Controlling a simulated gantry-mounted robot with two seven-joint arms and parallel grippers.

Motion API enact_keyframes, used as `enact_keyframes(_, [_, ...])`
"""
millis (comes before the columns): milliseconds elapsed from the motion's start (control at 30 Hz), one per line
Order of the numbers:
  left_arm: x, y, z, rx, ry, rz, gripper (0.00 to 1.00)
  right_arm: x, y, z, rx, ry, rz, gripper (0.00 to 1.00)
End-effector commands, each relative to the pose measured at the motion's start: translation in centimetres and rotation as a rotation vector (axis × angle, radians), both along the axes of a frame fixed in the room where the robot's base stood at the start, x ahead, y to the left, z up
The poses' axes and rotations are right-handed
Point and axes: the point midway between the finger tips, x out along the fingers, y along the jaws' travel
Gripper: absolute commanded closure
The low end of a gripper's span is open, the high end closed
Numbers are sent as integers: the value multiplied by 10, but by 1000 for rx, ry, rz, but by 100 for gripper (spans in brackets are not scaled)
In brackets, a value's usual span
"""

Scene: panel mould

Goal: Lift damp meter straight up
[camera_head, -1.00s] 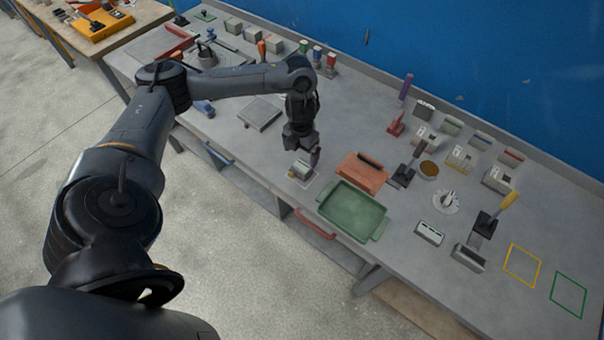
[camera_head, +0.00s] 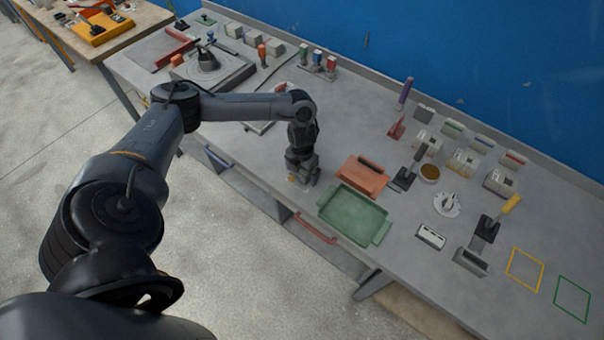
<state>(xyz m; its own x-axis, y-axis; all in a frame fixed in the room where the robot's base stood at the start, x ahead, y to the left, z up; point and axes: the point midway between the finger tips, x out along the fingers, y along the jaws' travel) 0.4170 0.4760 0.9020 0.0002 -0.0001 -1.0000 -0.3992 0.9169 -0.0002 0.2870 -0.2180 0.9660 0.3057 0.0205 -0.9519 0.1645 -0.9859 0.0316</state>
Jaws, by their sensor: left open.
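My left gripper (camera_head: 303,176) points down at the front edge of the grey bench, left of the green tray. It is open and low over a small block-like device, most likely the damp meter (camera_head: 292,179). Only a small yellowish bit of the device shows at the gripper's lower left; the gripper hides the rest. I cannot tell whether the fingers touch it. My right gripper is not in view.
The green tray (camera_head: 383,234) stands close on the right, with an orange-brown float (camera_head: 362,178) behind it. A grey flat plate (camera_head: 256,125) lies behind my forearm. Several small tools and blocks fill the bench's right part. Yellow (camera_head: 525,268) and green (camera_head: 572,298) outlines enclose bare bench.

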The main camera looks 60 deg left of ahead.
Motion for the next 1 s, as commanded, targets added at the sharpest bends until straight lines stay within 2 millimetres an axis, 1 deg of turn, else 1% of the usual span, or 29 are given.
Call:
enact_keyframes(100, [0,0,0,0,0,0,4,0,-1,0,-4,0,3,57])
enact_keyframes(133, [0,0,0,0,0,0,6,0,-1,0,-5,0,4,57])
enact_keyframes(500, [0,0,0,0,0,0,62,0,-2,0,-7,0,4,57])
enact_keyframes(600, [0,0,1,0,-1,0,75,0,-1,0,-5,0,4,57])
enact_keyframes(867, [1,0,2,0,-1,0,75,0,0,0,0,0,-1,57])
enact_keyframes(1000, [1,0,7,1,-2,0,75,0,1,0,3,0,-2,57])
